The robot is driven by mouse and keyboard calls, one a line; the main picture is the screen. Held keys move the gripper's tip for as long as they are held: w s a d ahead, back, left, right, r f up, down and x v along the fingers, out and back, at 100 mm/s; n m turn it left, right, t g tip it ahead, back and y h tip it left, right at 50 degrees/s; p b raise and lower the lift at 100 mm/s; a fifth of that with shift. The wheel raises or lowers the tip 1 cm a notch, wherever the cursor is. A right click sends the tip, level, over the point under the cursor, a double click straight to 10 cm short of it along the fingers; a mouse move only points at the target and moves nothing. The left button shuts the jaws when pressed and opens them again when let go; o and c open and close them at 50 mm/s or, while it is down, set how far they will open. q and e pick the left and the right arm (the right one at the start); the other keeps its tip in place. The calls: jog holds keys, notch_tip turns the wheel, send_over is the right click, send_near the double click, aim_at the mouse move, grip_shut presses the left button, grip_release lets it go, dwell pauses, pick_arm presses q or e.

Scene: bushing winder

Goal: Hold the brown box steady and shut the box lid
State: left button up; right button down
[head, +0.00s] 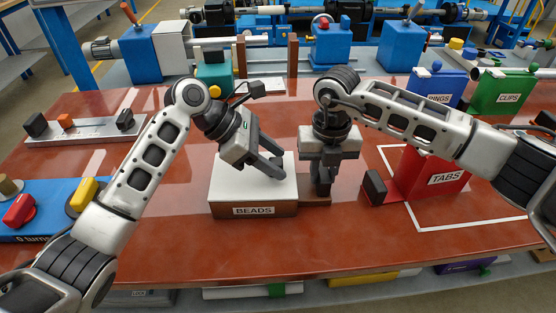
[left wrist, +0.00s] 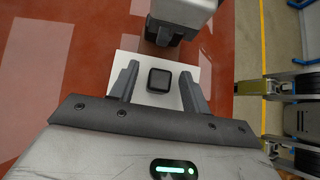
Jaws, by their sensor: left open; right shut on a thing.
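The brown box (head: 226,210), labelled BEADS, stands on the red table in the head view. Its white lid (head: 233,180) lies over the top and looks flat; I cannot tell if it is fully seated. My left gripper (head: 274,164) is open above the lid. In the left wrist view its fingers (left wrist: 159,75) are either side of a dark square knob (left wrist: 159,80) on the white lid (left wrist: 188,100), with gaps on both sides. My right gripper (head: 321,188) points down at the box's right side, shut on a brown part there, mostly hidden by the fingers.
A red TABS box (head: 446,178) stands to the right, with a dark block (head: 374,187) beside it. Blue RINGS (head: 438,86) and green CLIPS (head: 500,92) boxes stand behind. A grey fixture (head: 85,131) lies at left. The table in front of the brown box is clear.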

pick_arm(q)
jog(key=v, duration=1)
jog(key=shift+r, duration=0.15)
jog(key=shift+a, duration=0.1)
pick_arm(e)
jog(key=c, duration=1.1)
grip_release()
jog(key=shift+r, duration=0.1)
